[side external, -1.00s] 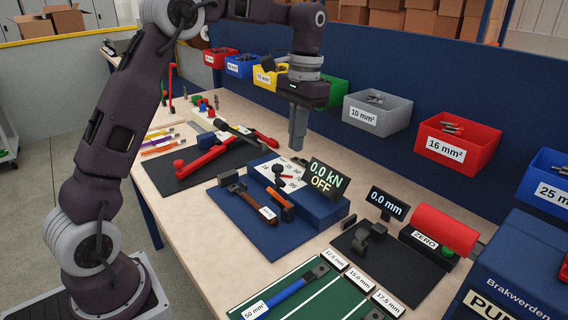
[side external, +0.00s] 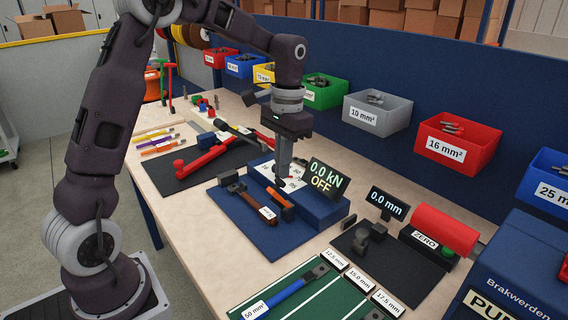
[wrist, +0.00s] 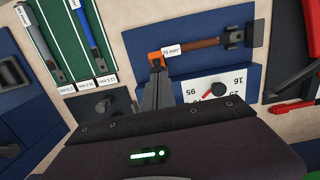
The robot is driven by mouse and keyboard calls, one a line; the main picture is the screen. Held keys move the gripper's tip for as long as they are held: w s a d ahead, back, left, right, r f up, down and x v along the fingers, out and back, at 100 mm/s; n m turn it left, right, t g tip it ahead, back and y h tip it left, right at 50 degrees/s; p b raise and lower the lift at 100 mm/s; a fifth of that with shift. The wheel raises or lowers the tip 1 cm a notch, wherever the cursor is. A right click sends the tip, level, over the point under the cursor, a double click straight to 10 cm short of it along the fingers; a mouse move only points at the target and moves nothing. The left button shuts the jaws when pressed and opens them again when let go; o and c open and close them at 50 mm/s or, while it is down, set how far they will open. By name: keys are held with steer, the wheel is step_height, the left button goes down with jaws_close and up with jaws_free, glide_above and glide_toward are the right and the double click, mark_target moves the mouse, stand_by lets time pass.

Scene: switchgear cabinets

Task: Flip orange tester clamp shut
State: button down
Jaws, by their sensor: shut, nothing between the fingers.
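The orange tester clamp (side external: 281,203) stands at the front of the blue tester (side external: 318,207), beside the labelled end of a brown cable piece (side external: 241,194). In the wrist view the orange clamp (wrist: 154,57) shows just beyond my fingertips, next to the 70 mm² label (wrist: 174,50). My gripper (side external: 283,181) is shut and empty, pointing down just above and behind the clamp; it also shows in the wrist view (wrist: 156,74). I cannot tell whether it touches the clamp. The tester display (side external: 323,176) reads 0.0 kN OFF.
A white dial plate with a red pointer (wrist: 215,90) lies close to my fingers. A caliper display (side external: 387,204) and red roll (side external: 445,229) stand to the right. A red tool (side external: 205,158) lies on the dark mat at left. Bins line the back panel.

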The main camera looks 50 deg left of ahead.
steer(key=shift+s+t, duration=0.3)
steer(key=shift+s, duration=0.1)
steer(key=shift+s+f+t, duration=0.15)
steer(key=shift+s+t, duration=0.35)
steer(key=shift+s, duration=0.05)
steer(key=shift+s+f+t, duration=0.15)
steer(key=shift+s+t, duration=0.35)
steer(key=shift+s, duration=0.05)
steer(key=s+f, duration=0.5)
steer(key=s, duration=0.1)
steer(key=shift+s+f, duration=0.25)
steer(key=shift+f, duration=0.15)
